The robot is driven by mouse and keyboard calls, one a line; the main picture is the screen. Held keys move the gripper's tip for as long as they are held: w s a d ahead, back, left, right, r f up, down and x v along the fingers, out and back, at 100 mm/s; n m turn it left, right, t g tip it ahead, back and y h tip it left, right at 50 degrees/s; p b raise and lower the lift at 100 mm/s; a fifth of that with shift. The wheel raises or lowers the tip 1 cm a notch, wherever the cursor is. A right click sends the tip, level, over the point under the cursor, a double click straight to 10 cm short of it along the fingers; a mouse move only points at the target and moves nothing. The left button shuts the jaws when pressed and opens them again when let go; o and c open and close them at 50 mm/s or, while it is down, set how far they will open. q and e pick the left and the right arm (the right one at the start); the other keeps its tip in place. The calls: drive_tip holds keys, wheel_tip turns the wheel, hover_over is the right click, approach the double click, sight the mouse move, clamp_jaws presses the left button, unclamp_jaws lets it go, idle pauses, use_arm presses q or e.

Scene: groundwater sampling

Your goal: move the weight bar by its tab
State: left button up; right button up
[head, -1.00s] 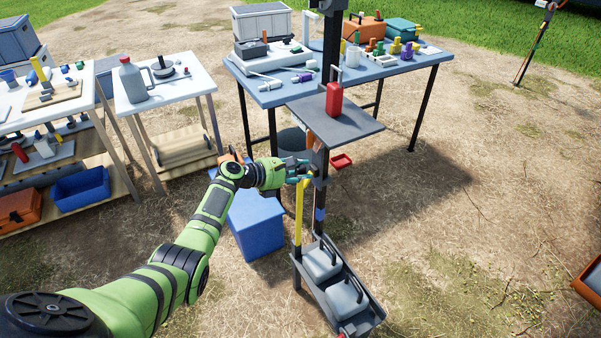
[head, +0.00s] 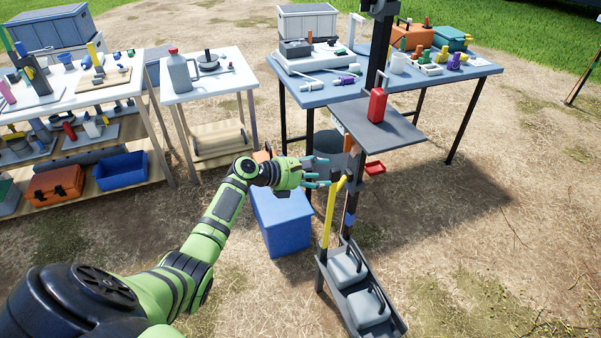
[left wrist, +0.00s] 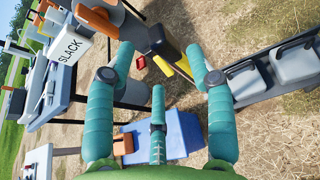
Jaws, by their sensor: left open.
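A dark upright post (head: 351,205) carries a yellow bar (head: 328,217) with a bent top, and an orange piece (head: 347,143) sits higher up. I cannot tell for certain which part is the weight bar or its tab. My left gripper (head: 322,172) is open and empty, its teal fingers spread just left of the post near the yellow bar's top. In the left wrist view, the gripper (left wrist: 160,70) has a dark block with a yellow side (left wrist: 168,48) beyond its fingertips. A white label reading SLACK (left wrist: 70,48) is at upper left there. My right gripper is not in view.
A grey tray (head: 399,324) with grey weights (head: 368,307) stands at the post's foot. A blue bin (head: 285,222) is on the ground below my left gripper. A grey shelf (head: 400,133) holding a red can (head: 377,106) juts out above right. Bare ground lies to the right.

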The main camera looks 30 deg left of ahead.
use_arm(q)
drive_tip(key=v, duration=0.6)
drive_tip(key=shift+s+a, duration=0.15)
